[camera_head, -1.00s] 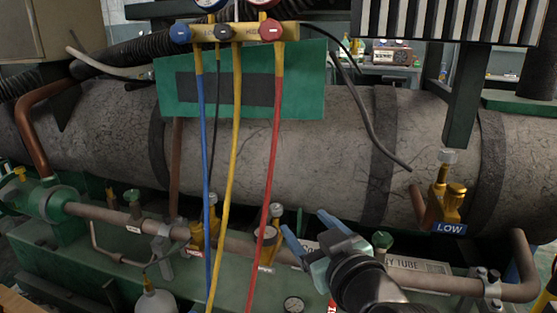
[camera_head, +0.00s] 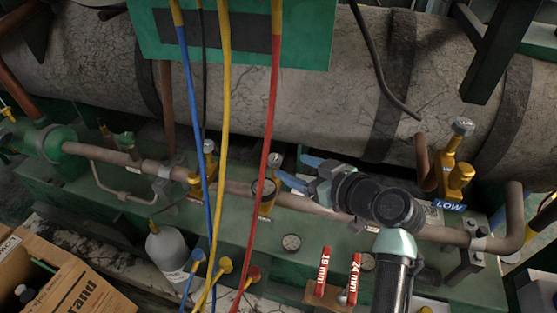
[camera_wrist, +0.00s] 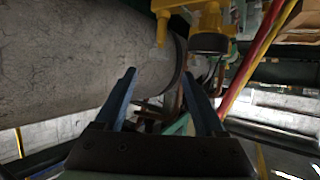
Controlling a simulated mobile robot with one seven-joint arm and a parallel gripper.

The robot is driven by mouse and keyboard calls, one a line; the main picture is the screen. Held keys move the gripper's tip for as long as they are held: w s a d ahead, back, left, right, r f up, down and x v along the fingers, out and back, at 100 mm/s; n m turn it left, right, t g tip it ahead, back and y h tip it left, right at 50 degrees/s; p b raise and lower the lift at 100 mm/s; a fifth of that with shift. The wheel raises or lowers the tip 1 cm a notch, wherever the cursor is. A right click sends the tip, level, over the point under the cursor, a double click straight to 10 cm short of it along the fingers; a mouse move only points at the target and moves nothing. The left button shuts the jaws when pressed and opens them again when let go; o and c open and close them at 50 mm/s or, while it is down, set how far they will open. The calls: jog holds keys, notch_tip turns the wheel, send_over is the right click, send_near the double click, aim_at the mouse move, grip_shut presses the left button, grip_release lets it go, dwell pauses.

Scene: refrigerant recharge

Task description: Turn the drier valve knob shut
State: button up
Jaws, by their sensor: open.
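My gripper (camera_head: 300,170) is open and empty, its two blue fingers pointing left along the pipe (camera_head: 150,168) in the head view. In the wrist view my gripper (camera_wrist: 158,75) also has its fingers apart, with nothing between the tips. A brass valve with a silver knob (camera_head: 275,160) stands just left of the fingertips, apart from them. A second brass valve with a silver knob (camera_head: 208,146) stands further left. A green knob (camera_head: 125,137) sits on the pipe at the left. I cannot tell which knob is the drier valve's. My arm hides part of the pipe.
Blue, yellow and red hoses (camera_head: 224,120) hang in front of the pipe, left of my gripper. The large grey cylinder (camera_head: 290,110) lies behind. A brass valve marked LOW (camera_head: 460,175) is at right. Red-handled wrenches (camera_head: 325,270) and a cardboard box (camera_head: 75,290) are in front.

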aim_at(276, 159)
jog(key=b+x, duration=0.1)
jog(key=x, duration=0.6)
jog(key=shift+b, duration=0.4)
grip_shut()
